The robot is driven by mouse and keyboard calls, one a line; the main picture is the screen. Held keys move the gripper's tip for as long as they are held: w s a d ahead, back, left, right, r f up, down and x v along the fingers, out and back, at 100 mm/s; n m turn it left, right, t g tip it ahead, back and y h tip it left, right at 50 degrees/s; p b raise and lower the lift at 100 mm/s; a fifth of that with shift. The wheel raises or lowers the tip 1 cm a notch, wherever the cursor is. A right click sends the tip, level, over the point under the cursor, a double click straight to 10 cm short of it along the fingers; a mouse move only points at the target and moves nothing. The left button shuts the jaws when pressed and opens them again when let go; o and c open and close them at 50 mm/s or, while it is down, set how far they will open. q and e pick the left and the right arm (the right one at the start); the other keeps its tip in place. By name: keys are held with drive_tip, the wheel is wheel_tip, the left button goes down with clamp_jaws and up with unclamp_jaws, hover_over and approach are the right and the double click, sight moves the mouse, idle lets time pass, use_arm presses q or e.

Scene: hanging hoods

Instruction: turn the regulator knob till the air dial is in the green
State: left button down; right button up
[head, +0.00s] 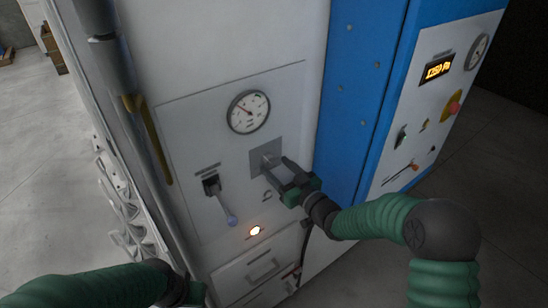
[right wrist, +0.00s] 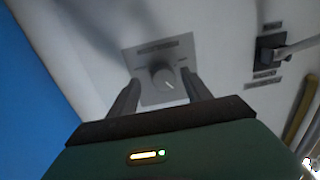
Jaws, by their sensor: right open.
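The air dial (head: 248,112) is a round white gauge on the grey panel. Its needle points to the upper left; I cannot make out a green band. The regulator knob (right wrist: 163,79) is a grey round knob with a pale pointer mark, on a square plate (head: 264,152) below the dial. My right gripper (head: 275,167) is open at the plate. In the right wrist view its two fingers (right wrist: 162,93) stand apart, one on each side of the knob, with visible gaps. Contact is not visible. My left gripper (head: 190,292) shows only partly at the bottom edge; its fingers are hidden.
A blue post (head: 358,95) and a second panel with a display (head: 438,68) and red button (head: 454,103) stand right.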

drive_tip(key=shift+w+a+r, duration=0.15)
drive_tip(key=shift+w+a, duration=0.55)
drive_tip(key=shift+a, duration=0.3)
drive_tip(key=shift+w+d, duration=0.1)
drive_tip(key=shift+d, duration=0.05)
drive_tip(key=c, duration=0.6)
clamp_jaws()
